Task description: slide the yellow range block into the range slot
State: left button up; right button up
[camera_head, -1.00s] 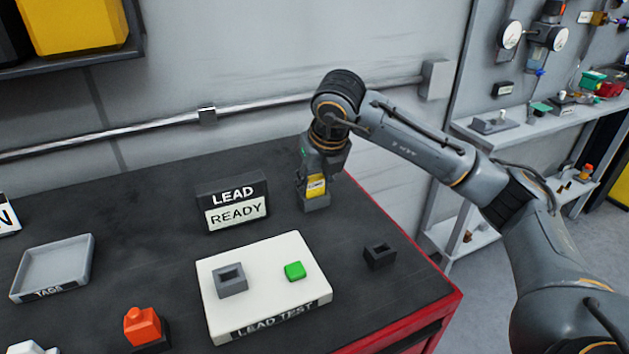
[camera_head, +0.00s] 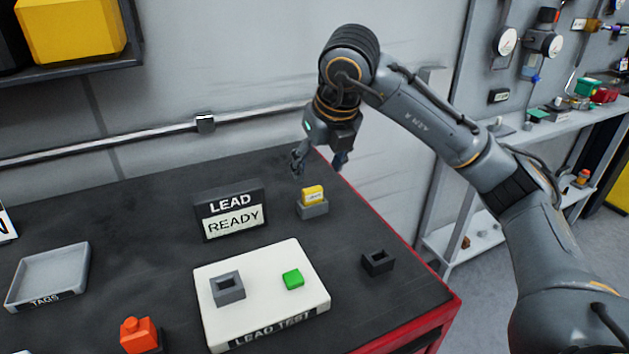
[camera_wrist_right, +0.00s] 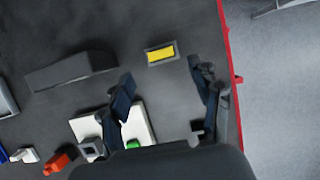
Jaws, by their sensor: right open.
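The yellow range block (camera_head: 313,196) sits upright in a small grey holder (camera_head: 313,210) at the back right of the dark bench. It also shows from above in the right wrist view (camera_wrist_right: 161,53), with the grey holder's rim around it. I cannot tell whether this holder is the range slot. My right gripper (camera_head: 320,165) is open and empty, above and a little behind the block, apart from it. Its two fingers (camera_wrist_right: 165,95) are spread wide in the wrist view. My left gripper is in neither view.
A LEAD READY sign (camera_head: 231,212) stands left of the holder. In front is a white LEAD TEST plate (camera_head: 215,322) with a grey socket (camera_head: 227,289) and a green button (camera_head: 293,279). A dark empty socket (camera_head: 378,262) stands to the right. A grey tray (camera_head: 48,275) lies left.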

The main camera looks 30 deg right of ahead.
jog(key=v, duration=0.3)
jog(key=shift+s+r, duration=0.1)
jog(key=shift+r, duration=0.15)
